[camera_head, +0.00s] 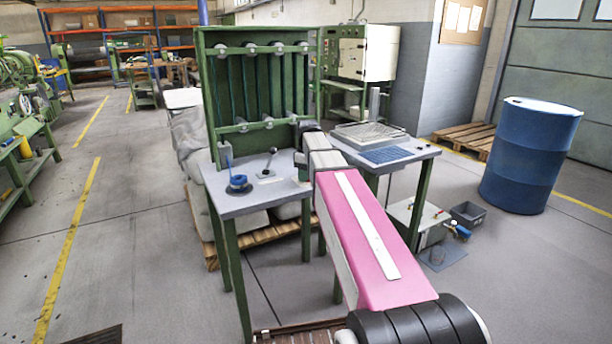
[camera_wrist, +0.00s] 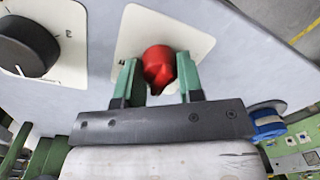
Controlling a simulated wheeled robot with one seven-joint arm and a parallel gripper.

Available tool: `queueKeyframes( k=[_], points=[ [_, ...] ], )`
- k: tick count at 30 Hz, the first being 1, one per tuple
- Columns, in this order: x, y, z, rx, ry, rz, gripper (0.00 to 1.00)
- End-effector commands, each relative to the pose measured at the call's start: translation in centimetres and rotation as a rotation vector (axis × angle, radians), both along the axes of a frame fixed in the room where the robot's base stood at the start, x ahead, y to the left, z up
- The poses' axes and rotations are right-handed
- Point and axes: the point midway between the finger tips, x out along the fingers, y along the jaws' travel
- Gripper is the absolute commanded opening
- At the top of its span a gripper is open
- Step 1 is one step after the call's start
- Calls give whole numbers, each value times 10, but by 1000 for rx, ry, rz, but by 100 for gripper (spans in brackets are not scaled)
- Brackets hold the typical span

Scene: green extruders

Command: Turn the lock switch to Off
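In the wrist view a red knob (camera_wrist: 158,66), taken as the lock switch, sits on a pale square plate (camera_wrist: 193,40) on a grey panel. Its pointed end faces the lower edge of the picture. In the head view my gripper (camera_head: 301,160) is at the right side of the grey-topped green table (camera_head: 222,203); the red knob is hidden there.
A black round knob (camera_wrist: 27,47) on its own plate is left of the red one. A blue part (camera_wrist: 267,123) lies right of my gripper. On the table stand a black-tipped lever (camera_head: 268,163) and a blue item (camera_head: 238,183). A green frame (camera_head: 205,95) rises behind.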

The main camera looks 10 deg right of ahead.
Motion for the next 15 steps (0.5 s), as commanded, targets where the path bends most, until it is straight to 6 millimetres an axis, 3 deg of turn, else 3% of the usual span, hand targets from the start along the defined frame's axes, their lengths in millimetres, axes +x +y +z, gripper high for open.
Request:
queueKeyframes(
  k=[2, 15],
  points=[
    [0, 0, 0, 0, 0, 0, 11],
    [0, 0, 0, 0, 1, -73, 11]
  ],
)
